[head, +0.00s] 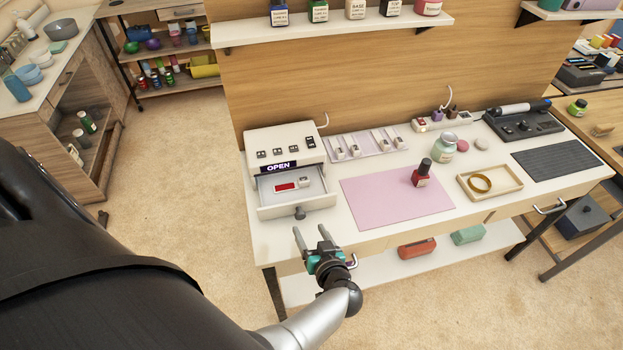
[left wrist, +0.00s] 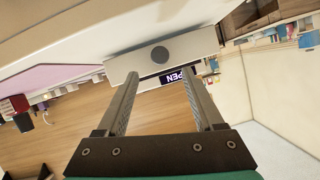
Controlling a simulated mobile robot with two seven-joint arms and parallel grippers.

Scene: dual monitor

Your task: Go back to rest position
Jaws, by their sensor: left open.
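My left gripper (head: 312,238) is open and empty, in front of the table's front edge and just below the drawer's round knob (head: 299,212). In the left wrist view its two fingers (left wrist: 158,95) stand apart, with the knob (left wrist: 159,54) and drawer front beyond their tips. The fingers do not appear to touch the knob. The drawer (head: 318,201) of the white box marked OPEN (head: 280,143) is pulled out and holds a small item with a red display (head: 286,187). My right gripper is not in view.
The table holds a pink mat (head: 380,205), a red bottle with a black cap (head: 421,174), a wooden tray (head: 510,182) and a dark ribbed mat (head: 556,160). A lower shelf (head: 345,280) runs under the table. Carpet floor lies clear at left (head: 185,150).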

